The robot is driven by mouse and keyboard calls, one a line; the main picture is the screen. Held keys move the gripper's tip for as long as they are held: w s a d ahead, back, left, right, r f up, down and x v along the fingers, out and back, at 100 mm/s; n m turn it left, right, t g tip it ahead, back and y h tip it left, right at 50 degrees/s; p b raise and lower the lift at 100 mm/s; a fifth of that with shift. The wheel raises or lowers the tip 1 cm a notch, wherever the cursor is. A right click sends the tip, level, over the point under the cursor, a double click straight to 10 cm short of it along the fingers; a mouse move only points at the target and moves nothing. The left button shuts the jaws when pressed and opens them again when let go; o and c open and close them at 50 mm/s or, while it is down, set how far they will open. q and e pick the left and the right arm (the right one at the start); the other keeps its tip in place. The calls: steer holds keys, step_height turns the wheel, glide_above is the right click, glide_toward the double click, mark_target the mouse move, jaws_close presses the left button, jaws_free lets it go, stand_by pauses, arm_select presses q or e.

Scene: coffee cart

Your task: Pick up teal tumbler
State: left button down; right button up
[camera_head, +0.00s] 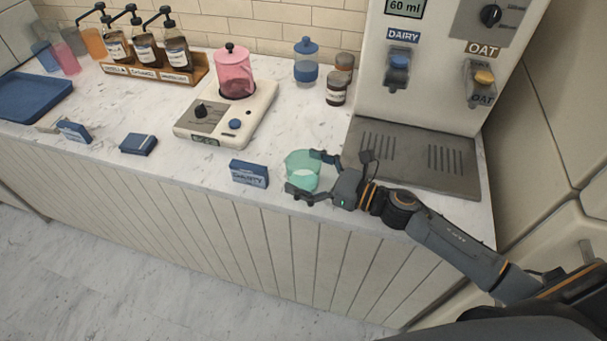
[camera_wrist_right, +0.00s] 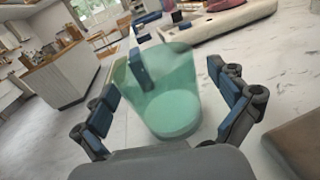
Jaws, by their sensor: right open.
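The teal tumbler (camera_head: 300,168) is a translucent green cup on the white marble counter, near its front edge. My right gripper (camera_head: 305,173) is open, with one finger on the far side of the tumbler and one on the near side. In the right wrist view the tumbler (camera_wrist_right: 170,95) stands between the two spread blue-padded fingers (camera_wrist_right: 168,118), with a visible gap to the right finger. Whether any finger touches it I cannot tell. My left gripper is not in view.
A blue box (camera_head: 249,173) stands just left of the tumbler. The drink dispenser (camera_head: 420,150) with its drip tray is to the right. Counter between tumbler and blender is clear.

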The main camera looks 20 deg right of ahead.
steer(key=c, duration=1.3)
steer(key=shift+c, duration=0.7)
steer(key=shift+r, duration=0.1)
